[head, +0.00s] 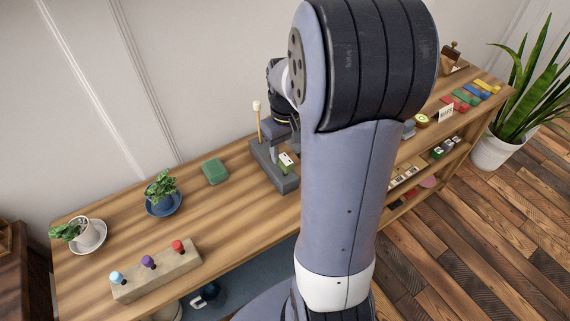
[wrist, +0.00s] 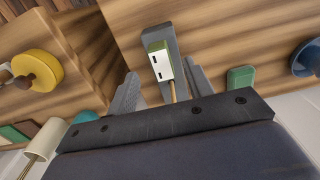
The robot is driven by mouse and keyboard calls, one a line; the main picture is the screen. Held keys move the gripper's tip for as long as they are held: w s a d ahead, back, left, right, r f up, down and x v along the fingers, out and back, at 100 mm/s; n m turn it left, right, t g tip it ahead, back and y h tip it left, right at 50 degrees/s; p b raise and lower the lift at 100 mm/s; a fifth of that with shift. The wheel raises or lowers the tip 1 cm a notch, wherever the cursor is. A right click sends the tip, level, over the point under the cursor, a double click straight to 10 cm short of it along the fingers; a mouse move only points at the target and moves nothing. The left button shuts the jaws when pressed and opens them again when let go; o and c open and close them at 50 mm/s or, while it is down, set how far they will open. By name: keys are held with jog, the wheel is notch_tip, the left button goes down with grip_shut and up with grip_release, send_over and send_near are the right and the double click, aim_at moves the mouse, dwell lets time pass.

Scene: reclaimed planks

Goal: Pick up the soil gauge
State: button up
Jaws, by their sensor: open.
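The soil gauge, which I take to be the small block with a green top and a white face with dark slots (wrist: 160,60), sits at a grey stand (wrist: 176,42) in the wrist view. A thin tan stem runs from it toward my gripper. In the head view the gauge (head: 286,160) shows small on the grey stand (head: 288,185), left of my arm. My gripper (wrist: 161,78) is open, with one finger to each side of the gauge in the picture. I cannot tell whether either finger touches it. My arm hides most of the gripper in the head view.
A pale-topped wooden stick (head: 258,117) rises beside the stand. A wooden block with coloured knobs (head: 157,275) lies near the front edge. Clear tabletop lies between them.

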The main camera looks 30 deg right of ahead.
aim_at(286, 159)
jog(key=shift+w+d+f, duration=0.1)
jog(key=shift+d+f, duration=0.05)
jog(key=shift+f, duration=0.35)
jog(key=shift+w+d+f, duration=0.1)
jog(key=shift+f, duration=0.4)
jog(key=f, duration=0.4)
jog(key=shift+s+a+f, duration=0.1)
jog(key=shift+s+a, duration=0.1)
jog(key=shift+a, duration=0.15)
jog(key=shift+f, duration=0.6)
jog(key=shift+c, duration=0.2)
jog(key=c, duration=1)
notch_tip(286, 159, up, 10)
jog(key=shift+r+p, duration=0.1)
jog(key=shift+p, duration=0.3)
jog(key=shift+r+p, duration=2.6)
jog(key=shift+r, duration=0.35)
